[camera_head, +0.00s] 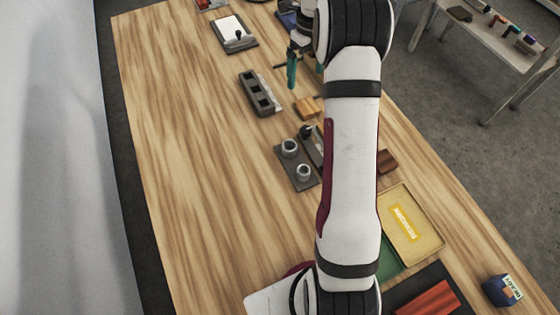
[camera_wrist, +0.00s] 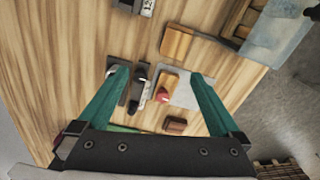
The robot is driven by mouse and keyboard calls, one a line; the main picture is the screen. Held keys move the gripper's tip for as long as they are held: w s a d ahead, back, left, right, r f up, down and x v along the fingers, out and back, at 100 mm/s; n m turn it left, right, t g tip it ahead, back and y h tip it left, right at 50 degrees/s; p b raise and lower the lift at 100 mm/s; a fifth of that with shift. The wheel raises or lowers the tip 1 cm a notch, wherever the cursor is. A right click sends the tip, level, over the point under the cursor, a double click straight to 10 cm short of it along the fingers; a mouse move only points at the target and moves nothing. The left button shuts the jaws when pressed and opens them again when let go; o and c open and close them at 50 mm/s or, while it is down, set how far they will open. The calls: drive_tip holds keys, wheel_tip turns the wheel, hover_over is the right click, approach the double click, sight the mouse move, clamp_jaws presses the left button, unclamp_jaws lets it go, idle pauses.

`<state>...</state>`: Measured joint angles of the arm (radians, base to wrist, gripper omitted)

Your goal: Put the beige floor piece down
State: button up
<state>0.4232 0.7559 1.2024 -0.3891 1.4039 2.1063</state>
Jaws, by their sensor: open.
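My gripper (camera_head: 305,77) is over the far part of the wooden table, beside my arm. In the wrist view its teal fingers (camera_wrist: 158,75) are spread apart, with nothing held between them. I cannot tell for sure which thing is the beige floor piece. A tan-orange block (camera_head: 306,107) lies on the table near the gripper; it also shows beyond the fingertips in the wrist view (camera_wrist: 176,42). Another tan piece with a red part (camera_wrist: 167,82) lies by a grey plate, between the fingers as seen; my arm hides that spot in the head view.
A grey slotted block (camera_head: 258,92), a dark plate with two grey cylinders (camera_head: 296,164) and a brown block (camera_head: 387,161) stand around. A beige tray with a yellow label (camera_head: 430,238) lies nearer, right of my arm. The table's left side is clear.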

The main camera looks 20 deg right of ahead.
drive_tip(key=s+a+r+n+y, duration=0.1)
drive_tip(key=s+a+r+n, duration=0.4)
drive_tip(key=s+a+n, duration=0.35)
drive_tip(key=s+a+r+n, duration=0.5)
drive_tip(key=s+a+n, duration=0.3)
drive_tip(key=a, duration=0.1)
drive_tip(key=s+a+f+n, duration=0.2)
drive_tip(key=s+n, duration=0.3)
drive_tip(key=s, duration=0.3)
drive_tip(key=s+a+f+n, duration=0.1)
drive_tip(key=s+a+n, duration=0.3)
drive_tip(key=s+n, duration=0.2)
drive_tip(key=shift+s+f+y, duration=0.3)
drive_tip(key=shift+s+f, duration=0.05)
drive_tip(key=shift+s, duration=0.75)
